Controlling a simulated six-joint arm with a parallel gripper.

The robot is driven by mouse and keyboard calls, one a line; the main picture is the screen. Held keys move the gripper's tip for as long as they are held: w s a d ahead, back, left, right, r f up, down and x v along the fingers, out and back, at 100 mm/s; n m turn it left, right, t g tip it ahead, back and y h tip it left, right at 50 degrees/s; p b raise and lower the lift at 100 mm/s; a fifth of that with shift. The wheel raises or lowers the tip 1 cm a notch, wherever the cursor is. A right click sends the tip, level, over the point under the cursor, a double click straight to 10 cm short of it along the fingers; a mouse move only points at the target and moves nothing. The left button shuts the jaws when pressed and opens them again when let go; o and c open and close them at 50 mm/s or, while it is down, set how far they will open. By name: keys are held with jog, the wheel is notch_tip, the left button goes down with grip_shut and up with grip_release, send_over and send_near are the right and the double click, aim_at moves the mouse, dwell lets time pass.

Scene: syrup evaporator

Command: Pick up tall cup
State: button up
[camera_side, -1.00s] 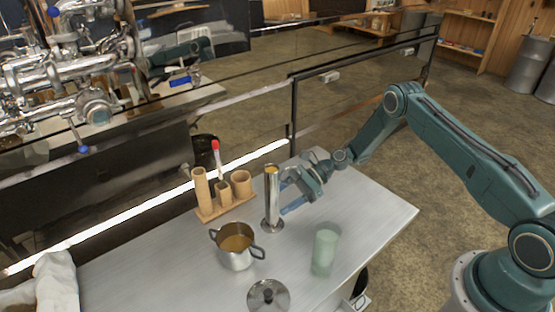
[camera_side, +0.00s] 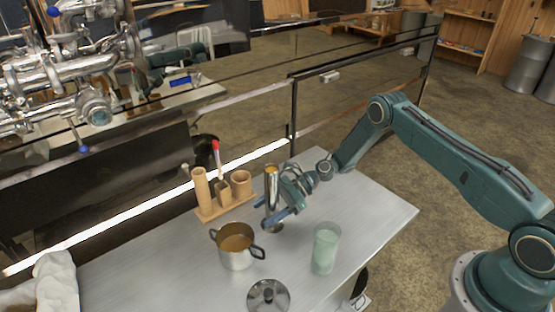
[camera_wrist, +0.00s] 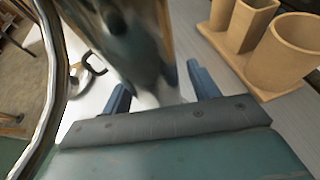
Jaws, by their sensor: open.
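The tall cup (camera_side: 271,184) is a slim steel cylinder with a wide foot and amber liquid at its top. It stands upright on the metal table (camera_side: 345,200). My gripper (camera_side: 268,209) is open at the lower part of the cup, with one blue finger on its left and the other in front of it. In the wrist view, the cup's shiny wall (camera_wrist: 152,50) reaches between my spread blue fingers (camera_wrist: 160,93). Whether either finger touches it I cannot tell. My gripper hides part of the cup's lower body in the side view.
A wooden rack (camera_side: 210,214) with several holders and a red-topped stick (camera_side: 216,152) stands just left. A two-handled pot (camera_side: 237,257) with amber liquid, a lid (camera_side: 268,297) and a pale green glass (camera_side: 325,252) stand nearer the front. The table's right end is clear.

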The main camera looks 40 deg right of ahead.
dwell(0.3)
grip_shut()
jog(key=shift+r, duration=0.5)
dwell(0.4)
notch_tip(320, 180, up, 19)
jog(key=shift+f, duration=0.15)
dwell(1.9)
jog(key=shift+r, duration=0.2)
dwell(0.8)
